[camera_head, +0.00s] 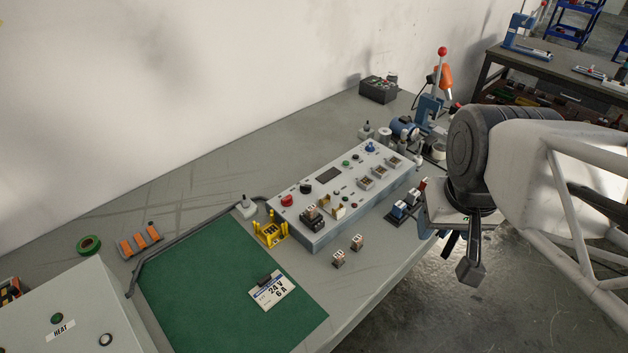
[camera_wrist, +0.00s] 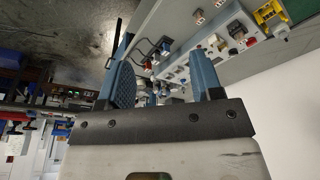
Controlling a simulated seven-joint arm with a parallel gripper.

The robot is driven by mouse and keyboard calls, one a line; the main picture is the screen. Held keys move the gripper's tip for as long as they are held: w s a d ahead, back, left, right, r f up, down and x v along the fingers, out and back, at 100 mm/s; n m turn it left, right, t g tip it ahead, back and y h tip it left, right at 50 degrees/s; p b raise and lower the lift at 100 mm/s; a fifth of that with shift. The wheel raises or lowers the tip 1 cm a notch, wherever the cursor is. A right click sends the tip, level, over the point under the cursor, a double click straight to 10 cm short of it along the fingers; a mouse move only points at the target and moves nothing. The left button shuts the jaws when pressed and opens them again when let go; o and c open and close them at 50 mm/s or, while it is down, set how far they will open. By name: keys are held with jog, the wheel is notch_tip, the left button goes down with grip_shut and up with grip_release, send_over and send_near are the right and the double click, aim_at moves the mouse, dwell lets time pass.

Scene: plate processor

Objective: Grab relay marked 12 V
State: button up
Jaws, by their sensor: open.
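Two small relays with pale, brown-patterned tops stand on the bench in front of the control panel, a nearer one (camera_head: 338,258) and a farther one (camera_head: 357,242). Both also show at the top of the wrist view (camera_wrist: 197,17). Two blue-topped blocks (camera_head: 398,210), possibly relays, sit in a dark holder farther right. Another relay-like block (camera_head: 310,212) sits in a black socket on the panel. No 12 V marking is legible on any of them. My gripper (camera_wrist: 165,78) is open with nothing between its blue fingers, off to the right of the relays and apart from them.
The grey control panel (camera_head: 322,226) stands behind the relays. A yellow holder (camera_head: 270,230) and a green mat (camera_head: 205,285) with a "24 V 6 A" card (camera_head: 272,291) lie left. Bottles and a blue press (camera_head: 430,112) crowd the far right. Bare bench surrounds the two front relays.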

jog(key=w+a+f+m+t+y, duration=0.1)
jog(key=w+a+f+m+y, duration=0.3)
jog(key=a+m, duration=0.25)
jog(key=w+a+f+m+y, duration=0.4)
jog(key=a+m+y, duration=0.1)
jog(key=a, duration=0.3)
jog(key=m+t, duration=0.6)
jog(key=m, duration=0.9)
send_near(314, 210)
jog(key=shift+w+a+f+y, duration=0.15)
jog(key=shift+w+a+f, duration=0.25)
jog(key=shift+w, duration=0.2)
jog(key=shift+w+a+f+y, duration=0.15)
jog(key=shift+w+a+f, duration=0.25)
jog(key=shift+w, duration=0.2)
jog(key=shift+x, duration=1.3)
